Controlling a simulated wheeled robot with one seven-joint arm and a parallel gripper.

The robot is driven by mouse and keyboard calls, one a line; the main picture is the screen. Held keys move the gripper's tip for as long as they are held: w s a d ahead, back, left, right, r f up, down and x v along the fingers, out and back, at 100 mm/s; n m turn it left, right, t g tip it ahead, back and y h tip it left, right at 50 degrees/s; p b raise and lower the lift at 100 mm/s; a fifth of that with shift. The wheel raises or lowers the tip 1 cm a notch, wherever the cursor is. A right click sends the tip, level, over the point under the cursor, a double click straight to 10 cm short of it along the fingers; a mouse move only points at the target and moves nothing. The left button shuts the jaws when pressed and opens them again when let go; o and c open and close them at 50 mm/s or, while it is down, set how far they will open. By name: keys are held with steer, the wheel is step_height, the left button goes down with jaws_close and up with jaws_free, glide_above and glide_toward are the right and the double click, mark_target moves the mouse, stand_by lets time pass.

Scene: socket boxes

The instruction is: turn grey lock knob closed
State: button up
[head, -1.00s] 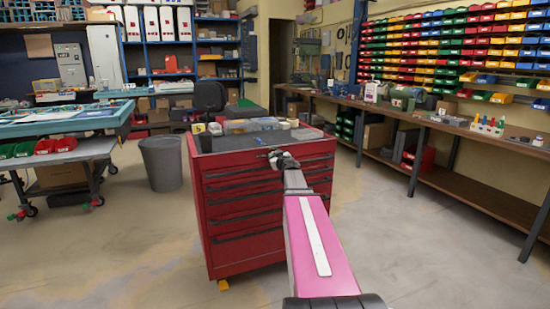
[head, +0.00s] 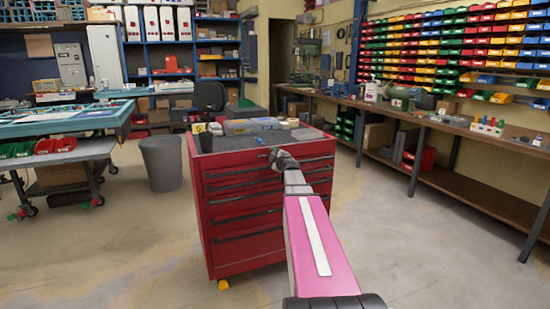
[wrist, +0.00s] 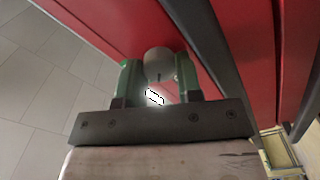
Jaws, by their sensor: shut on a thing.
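The grey lock knob (wrist: 158,65) is a round piece on the red front of the tool cabinet (head: 250,225). In the wrist view my gripper (wrist: 158,76) has one green finger on each side of the knob and is shut on it. The knob's far side and its turn mark cannot be made out. In the head view my gripper (head: 282,157) is at the top front edge of the cabinet, near its right part. There my own wrist hides the knob and the fingers.
Dark drawer handles (wrist: 205,45) run along the cabinet front close beside my gripper. Boxes and small items (head: 250,126) lie on the cabinet top. A grey bin (head: 162,163) stands to the left, a long workbench (head: 450,125) to the right. The floor between is clear.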

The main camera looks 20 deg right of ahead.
steer(key=shift+f+n, duration=0.1)
steer(key=shift+n, duration=4)
steer(key=o, duration=0.9)
steer(key=shift+o, duration=0.2)
